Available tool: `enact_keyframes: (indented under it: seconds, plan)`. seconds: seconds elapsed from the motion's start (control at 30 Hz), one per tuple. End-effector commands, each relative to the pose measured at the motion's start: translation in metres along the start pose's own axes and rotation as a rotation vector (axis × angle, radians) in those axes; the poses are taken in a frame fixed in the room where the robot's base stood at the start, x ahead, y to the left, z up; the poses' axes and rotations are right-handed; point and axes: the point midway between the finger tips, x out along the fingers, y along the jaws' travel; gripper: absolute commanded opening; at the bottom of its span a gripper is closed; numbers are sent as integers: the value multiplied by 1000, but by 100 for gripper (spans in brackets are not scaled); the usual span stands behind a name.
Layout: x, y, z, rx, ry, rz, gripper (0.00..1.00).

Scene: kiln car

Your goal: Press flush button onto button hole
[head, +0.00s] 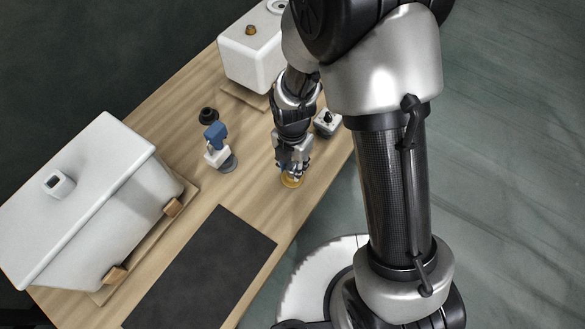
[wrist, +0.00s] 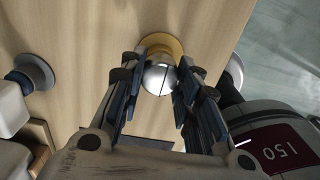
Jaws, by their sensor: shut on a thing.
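The flush button (wrist: 158,80) is a silver dome with a split line, seen between my fingers in the wrist view. It is over or on a yellow round base (wrist: 163,42), and I cannot tell whether they touch. My gripper (wrist: 160,72) is shut on the button, one finger on each side. In the head view my gripper (head: 291,166) points down close to the yellow base (head: 292,181) near the table's edge. A white cistern-like box (head: 90,190) at left has a square raised opening (head: 59,185) on top. I cannot tell whether this is the button hole.
A second white box (head: 255,60) at the back carries a brass knob (head: 250,30) and a round ring (head: 276,6). A blue-and-white item (head: 217,146) on a round base and a small grey box (head: 327,122) flank my gripper. A dark mat (head: 205,275) lies clear in front.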

Motion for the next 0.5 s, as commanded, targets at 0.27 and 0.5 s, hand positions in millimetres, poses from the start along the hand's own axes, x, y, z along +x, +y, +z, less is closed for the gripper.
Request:
enact_keyframes:
  seconds: [0.27,0.5]
  plan:
    - [-16,0,0,0,0,0,0]
    - [-28,0,0,0,0,0,0]
